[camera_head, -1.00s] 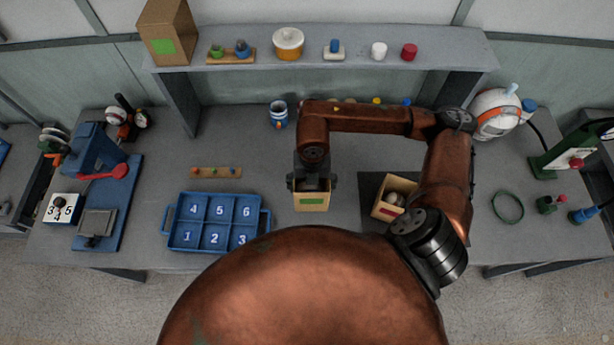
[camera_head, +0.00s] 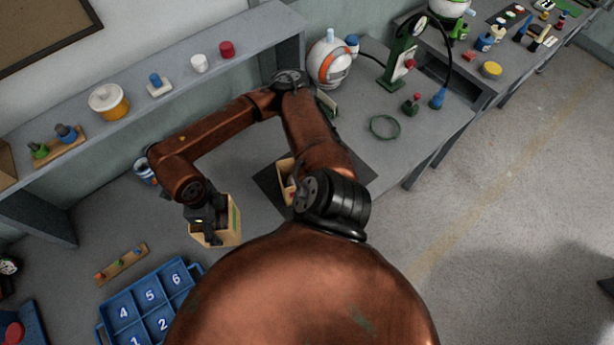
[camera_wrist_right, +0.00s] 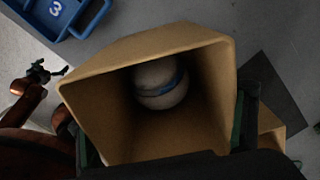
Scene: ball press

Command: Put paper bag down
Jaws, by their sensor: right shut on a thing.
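My right gripper (camera_head: 208,215) is shut on a tan paper bag (camera_head: 231,231) and holds it open end up over the grey table, between the blue numbered tray and a dark mat. I cannot tell whether its base touches the table. In the right wrist view the bag (camera_wrist_right: 110,90) is open towards the camera, with the black fingers at its sides. A white ball with a blue stripe (camera_wrist_right: 160,82) lies inside it. My left gripper (camera_wrist_right: 38,72) shows small at the left of that view; its jaws are too small to read.
A second tan bag (camera_head: 284,176) stands on the dark mat (camera_head: 268,187), partly hidden by my right arm. The blue tray (camera_head: 135,306) is at lower left. A peg strip (camera_head: 122,264) lies above it. A green ring (camera_head: 384,126) lies at right. A shelf (camera_head: 130,60) runs behind.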

